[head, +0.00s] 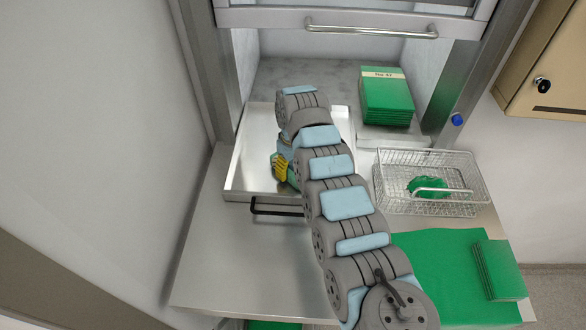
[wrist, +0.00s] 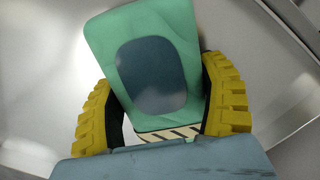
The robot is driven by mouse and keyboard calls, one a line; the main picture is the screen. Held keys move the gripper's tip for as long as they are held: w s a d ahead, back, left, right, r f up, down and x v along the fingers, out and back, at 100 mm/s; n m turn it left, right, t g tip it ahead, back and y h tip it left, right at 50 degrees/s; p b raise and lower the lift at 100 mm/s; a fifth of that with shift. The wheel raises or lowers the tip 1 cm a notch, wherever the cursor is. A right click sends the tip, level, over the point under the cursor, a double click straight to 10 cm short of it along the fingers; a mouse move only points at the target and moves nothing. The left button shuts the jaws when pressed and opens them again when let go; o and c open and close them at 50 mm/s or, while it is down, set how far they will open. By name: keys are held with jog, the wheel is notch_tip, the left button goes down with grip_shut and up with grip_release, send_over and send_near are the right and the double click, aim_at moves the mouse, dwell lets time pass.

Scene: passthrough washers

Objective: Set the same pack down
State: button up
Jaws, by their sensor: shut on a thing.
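My gripper (wrist: 157,80) has yellow ribbed fingers and is shut on a green pack (wrist: 178,30). The pack has a dark rounded window and a striped strip near the palm in the wrist view. In the head view my gripper (head: 280,166) is over the metal tray (head: 242,168), and only a small green part of the pack (head: 293,178) shows beside my arm. My arm hides most of the pack and the tray's right part. I cannot tell whether the pack touches the tray floor.
A stack of green packs (head: 388,105) stands behind right in the hatch. A wire basket (head: 468,200) holds a crumpled green item (head: 428,186). A green cloth (head: 430,260) and folded green stack (head: 498,270) lie front right. The raised hatch door has a bar handle (head: 370,30). The counter's front left (head: 235,255) is clear.

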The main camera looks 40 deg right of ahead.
aim_at(293, 162)
jog(key=o, duration=1.2)
jog(key=shift+f, duration=0.1)
notch_tip(293, 162, up, 12)
jog(key=shift+r+b, duration=0.2)
jog(key=shift+b, duration=0.95)
jog(key=shift+w+d, duration=0.1)
